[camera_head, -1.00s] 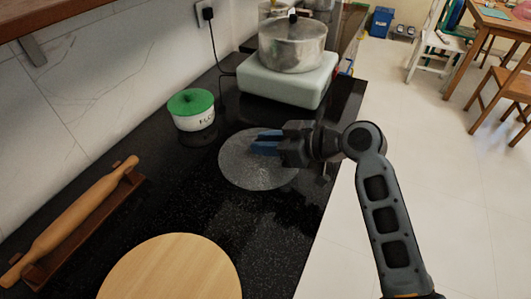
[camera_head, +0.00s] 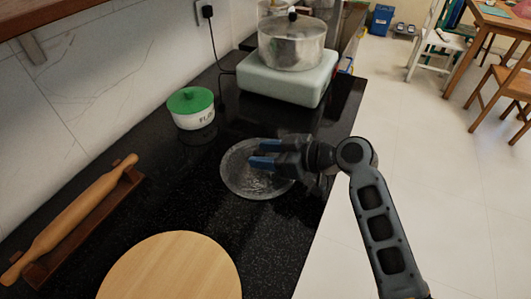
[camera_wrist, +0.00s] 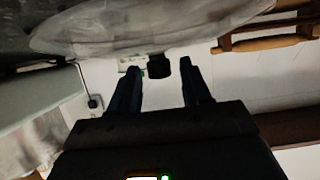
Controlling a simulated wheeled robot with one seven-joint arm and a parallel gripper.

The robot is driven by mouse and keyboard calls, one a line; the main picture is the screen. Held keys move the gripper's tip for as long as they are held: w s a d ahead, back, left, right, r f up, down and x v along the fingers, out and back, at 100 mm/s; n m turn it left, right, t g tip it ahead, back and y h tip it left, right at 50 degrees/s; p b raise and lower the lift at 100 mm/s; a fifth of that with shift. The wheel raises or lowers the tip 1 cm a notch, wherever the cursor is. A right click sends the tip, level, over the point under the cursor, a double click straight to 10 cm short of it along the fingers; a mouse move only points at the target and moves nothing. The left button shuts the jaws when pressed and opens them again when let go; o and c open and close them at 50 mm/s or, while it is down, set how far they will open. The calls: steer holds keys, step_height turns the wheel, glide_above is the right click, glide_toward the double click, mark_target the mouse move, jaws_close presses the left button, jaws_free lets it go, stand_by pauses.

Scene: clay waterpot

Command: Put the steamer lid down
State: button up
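The steamer lid (camera_head: 243,185) is a round, see-through glass disc, knob side up, lying at or very near the black counter. It also fills the top of the wrist view (camera_wrist: 130,28), which looks upside down. Its dark knob (camera_wrist: 158,66) shows between the tips of my gripper's fingers, with a gap on both sides. My gripper (camera_head: 262,153) is over the lid, its blue fingers apart and pointing left. Whether the lid's whole rim touches the counter is hard to tell.
A pot (camera_head: 292,48) with a black-knobbed lid stands on a pale green stove (camera_head: 285,80) behind. A green-lidded white jar (camera_head: 191,108) stands at left. A rolling pin (camera_head: 70,215) rests on a wooden stand. A round wooden board (camera_head: 172,272) is at the front.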

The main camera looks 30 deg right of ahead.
steer(key=shift+o, duration=0.2)
steer(key=shift+r, duration=0.2)
steer(key=v, duration=1.2)
steer(key=shift+b, duration=0.35)
